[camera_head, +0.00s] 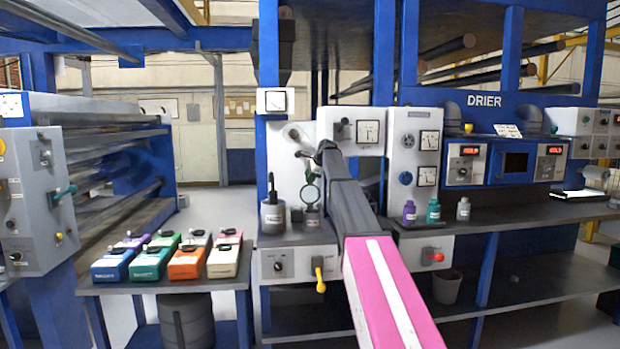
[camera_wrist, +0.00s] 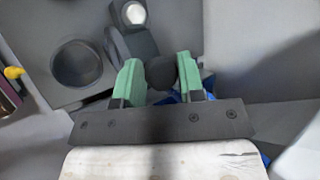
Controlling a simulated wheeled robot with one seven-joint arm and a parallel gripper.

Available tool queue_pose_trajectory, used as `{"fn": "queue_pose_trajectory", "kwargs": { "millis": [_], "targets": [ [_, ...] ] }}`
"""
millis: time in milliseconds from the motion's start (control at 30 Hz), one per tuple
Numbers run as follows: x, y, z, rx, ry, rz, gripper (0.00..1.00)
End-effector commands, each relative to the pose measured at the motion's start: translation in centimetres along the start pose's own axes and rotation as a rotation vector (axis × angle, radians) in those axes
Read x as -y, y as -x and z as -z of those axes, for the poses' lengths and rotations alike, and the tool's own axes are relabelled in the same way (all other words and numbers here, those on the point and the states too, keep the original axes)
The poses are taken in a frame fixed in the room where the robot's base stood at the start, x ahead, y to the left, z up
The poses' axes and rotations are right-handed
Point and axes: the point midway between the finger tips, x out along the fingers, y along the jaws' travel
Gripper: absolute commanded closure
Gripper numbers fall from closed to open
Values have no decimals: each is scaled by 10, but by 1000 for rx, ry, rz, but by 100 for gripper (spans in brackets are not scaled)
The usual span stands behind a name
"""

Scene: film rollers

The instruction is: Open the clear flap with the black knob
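My gripper (camera_wrist: 160,82) is at the end of my arm, which reaches to the pale machine panel (camera_head: 290,185) in the middle of the head view. In the wrist view its two green fingertips stand apart. A dark rounded knob-like thing (camera_wrist: 160,72) shows between them; whether they press on it I cannot tell. The clear flap itself I cannot make out. In the head view my arm hides part of the panel, and the fingertips are too small to read there.
A grey cup (camera_head: 272,218) and a smaller pot (camera_head: 312,218) stand just below my gripper. A yellow-handled lever (camera_head: 320,278) is lower on the front. Small bottles (camera_head: 433,212) stand to the right. Several coloured boxes (camera_head: 153,258) lie on the left table.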

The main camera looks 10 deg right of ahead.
Motion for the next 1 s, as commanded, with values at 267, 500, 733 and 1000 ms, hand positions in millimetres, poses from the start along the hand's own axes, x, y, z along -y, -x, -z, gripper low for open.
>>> {"fn": "queue_pose_trajectory", "kwargs": {
  "millis": [267, 500, 733, 1000],
  "targets": [
    [-11, 16, 2, -2, -3, -21, 42],
    [-5, 63, 1, -1, -2, -8, 42],
    [-2, 102, 0, 0, 0, -1, 42],
    [0, 110, 0, 1, 1, 1, 42]
  ]
}}
